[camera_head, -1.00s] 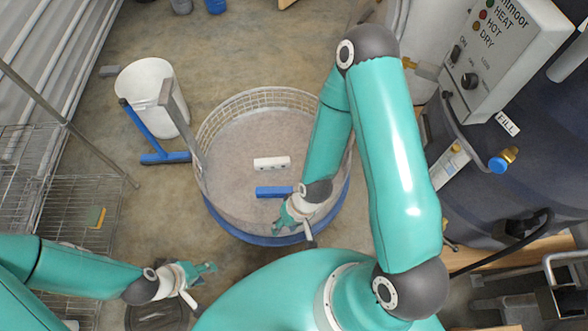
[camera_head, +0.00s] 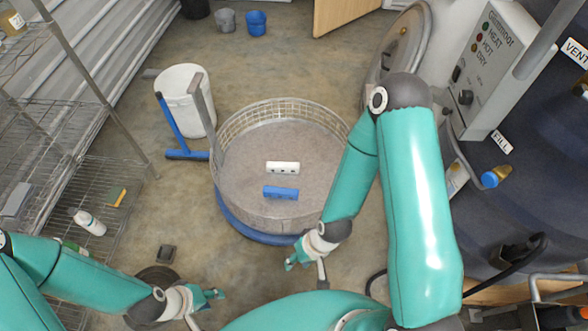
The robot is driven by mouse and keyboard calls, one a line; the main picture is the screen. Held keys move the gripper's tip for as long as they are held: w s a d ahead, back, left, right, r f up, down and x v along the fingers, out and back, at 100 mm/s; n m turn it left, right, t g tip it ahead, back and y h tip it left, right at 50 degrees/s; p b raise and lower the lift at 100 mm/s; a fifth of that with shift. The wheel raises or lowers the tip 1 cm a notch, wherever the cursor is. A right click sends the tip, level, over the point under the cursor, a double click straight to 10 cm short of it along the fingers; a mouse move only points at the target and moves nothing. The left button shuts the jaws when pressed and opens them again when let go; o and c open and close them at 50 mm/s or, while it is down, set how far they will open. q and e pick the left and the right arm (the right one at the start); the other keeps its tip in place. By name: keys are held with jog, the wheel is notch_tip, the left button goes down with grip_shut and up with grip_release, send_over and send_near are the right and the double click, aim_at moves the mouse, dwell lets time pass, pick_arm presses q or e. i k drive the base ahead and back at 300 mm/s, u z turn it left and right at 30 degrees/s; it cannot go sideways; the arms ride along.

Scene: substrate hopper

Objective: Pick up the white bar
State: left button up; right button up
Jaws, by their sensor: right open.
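The white bar (camera_head: 283,167) lies in the round basin with a wire-mesh rim (camera_head: 225,135), near its middle. Dark spots show on its near side. A blue bar (camera_head: 280,192) lies just in front of it, apart from it. My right gripper (camera_head: 306,274) is open and empty, at the basin's near right edge in the picture, below both bars. My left gripper (camera_head: 207,308) looks open and empty, low in the picture, left of and apart from the basin. Neither gripper touches the white bar.
Wire shelving (camera_head: 90,150) stands at the far left. A large dark tank (camera_head: 540,190) with a control box (camera_head: 492,75) is at the right.

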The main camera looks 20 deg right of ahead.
aim_at(271, 167)
jog(key=u, duration=0.1)
jog(key=i, duration=0.9)
jog(key=z, duration=0.05)
